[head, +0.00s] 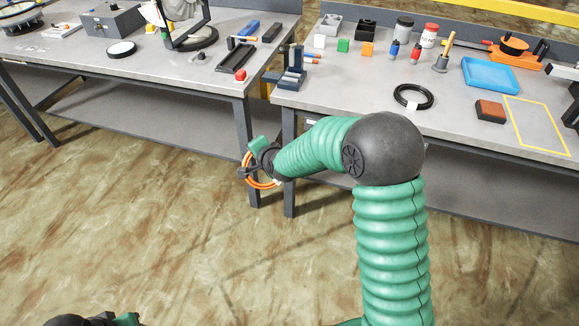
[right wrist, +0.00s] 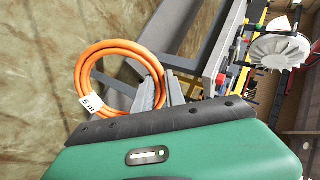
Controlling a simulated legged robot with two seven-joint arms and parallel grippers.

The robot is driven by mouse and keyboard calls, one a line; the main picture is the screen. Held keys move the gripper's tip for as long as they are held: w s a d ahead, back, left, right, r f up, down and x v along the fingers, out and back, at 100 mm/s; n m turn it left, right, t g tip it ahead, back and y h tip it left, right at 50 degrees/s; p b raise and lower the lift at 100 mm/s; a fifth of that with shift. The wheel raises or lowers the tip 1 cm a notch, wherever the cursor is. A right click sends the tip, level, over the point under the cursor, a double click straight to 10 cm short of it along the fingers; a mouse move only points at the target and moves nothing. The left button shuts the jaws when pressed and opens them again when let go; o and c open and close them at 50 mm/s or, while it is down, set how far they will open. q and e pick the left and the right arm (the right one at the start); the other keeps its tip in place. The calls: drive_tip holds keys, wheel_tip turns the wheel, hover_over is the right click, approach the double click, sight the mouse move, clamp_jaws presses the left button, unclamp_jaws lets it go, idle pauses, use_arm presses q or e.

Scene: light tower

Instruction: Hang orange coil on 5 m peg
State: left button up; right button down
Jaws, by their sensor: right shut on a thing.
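The orange coil (right wrist: 84,70) is a ring of cable with a white tag reading "5 m" (right wrist: 91,103). My right gripper (right wrist: 160,85) is shut on the coil's right side in the right wrist view, and the coil hangs out to the left of the fingers. In the head view the coil (head: 251,178) and my right gripper (head: 262,167) are in front of the gap between the two tables, off the tabletops. I cannot make out a peg marked 5 m in either view. Only a dark and green bit of my left arm shows at the bottom left; its gripper is not seen.
The right table (head: 330,95) carries a black coil (head: 413,96) with a white tag, a blue tray (head: 491,73), a brown block (head: 490,111) and tools. The floor in front is clear.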

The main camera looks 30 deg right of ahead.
drive_tip(key=d+f+m+h+b, duration=0.8)
drive_tip(key=d+h+b, duration=0.3)
drive_tip(key=b, duration=0.6)
drive_tip(key=shift+s+d+f+m+t+h+b, duration=0.2)
drive_tip(key=shift+s+f+m+t+h+b, duration=0.2)
drive_tip(key=shift+h, duration=0.5)
